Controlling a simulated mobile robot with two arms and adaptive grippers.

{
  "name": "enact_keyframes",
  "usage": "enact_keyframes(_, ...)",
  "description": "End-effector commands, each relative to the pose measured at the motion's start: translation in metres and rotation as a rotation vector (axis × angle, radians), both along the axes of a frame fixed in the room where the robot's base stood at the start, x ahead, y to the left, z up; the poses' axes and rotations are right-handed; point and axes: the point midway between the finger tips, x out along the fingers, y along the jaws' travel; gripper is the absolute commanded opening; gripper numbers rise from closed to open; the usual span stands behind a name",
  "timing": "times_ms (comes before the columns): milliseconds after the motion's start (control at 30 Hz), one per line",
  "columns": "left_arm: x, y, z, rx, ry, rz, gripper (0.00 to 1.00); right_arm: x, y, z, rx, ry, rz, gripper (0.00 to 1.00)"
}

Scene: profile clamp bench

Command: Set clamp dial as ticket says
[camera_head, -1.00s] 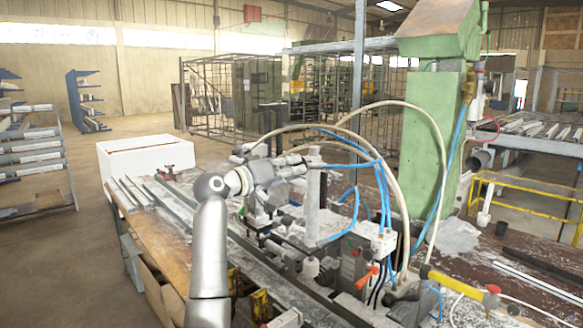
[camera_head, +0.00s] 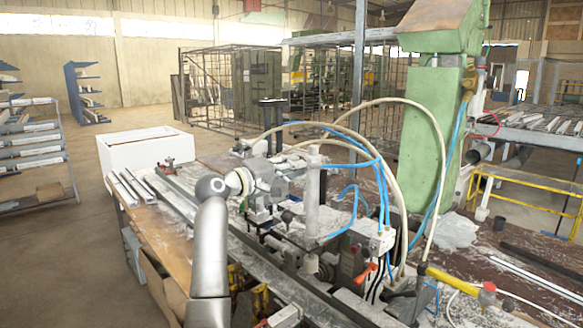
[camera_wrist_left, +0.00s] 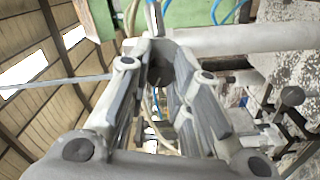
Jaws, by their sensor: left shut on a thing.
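The clamp machine (camera_head: 312,205) stands on the bench, a pale metal body with a vertical cylinder and blue and cream hoses. My left arm reaches up from the bottom, and my left gripper (camera_head: 287,168) is at the upper left part of the clamp. In the left wrist view its fingers (camera_wrist_left: 162,62) are closed around a dark, rounded part (camera_wrist_left: 158,70), apparently the clamp dial. The fingers hide most of it, and no dial marks can be read. No ticket can be made out. My right gripper is not in view.
A white box (camera_head: 147,150) stands at the bench's far left end. Metal profiles (camera_head: 170,200) lie along the bench's left side. An orange lever (camera_head: 366,271) and loose hoses are close on the right. A green column (camera_head: 430,150) rises behind the clamp.

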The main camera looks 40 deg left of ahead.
Motion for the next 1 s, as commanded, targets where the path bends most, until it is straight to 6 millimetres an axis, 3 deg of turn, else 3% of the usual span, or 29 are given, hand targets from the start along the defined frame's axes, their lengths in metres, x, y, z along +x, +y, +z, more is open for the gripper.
enact_keyframes(367, 0.0, 0.0, -0.002, -0.003, 0.004, 0.0, 0.0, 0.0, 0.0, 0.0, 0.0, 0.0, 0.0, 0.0)
enact_keyframes(400, 0.0, 0.0, -0.002, -0.003, 0.004, 0.0, 0.25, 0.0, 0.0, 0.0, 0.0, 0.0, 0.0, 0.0)
enact_keyframes(567, 0.0, 0.0, -0.001, -0.003, 0.003, 0.0, 0.43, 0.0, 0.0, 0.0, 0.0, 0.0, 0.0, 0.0)
enact_keyframes(867, -0.001, 0.0, 0.0, -0.002, 0.001, 0.0, 0.43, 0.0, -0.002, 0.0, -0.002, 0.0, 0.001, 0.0)
enact_keyframes(1000, -0.012, 0.003, 0.0, -0.002, 0.001, 0.002, 0.43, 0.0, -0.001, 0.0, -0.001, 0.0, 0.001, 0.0)
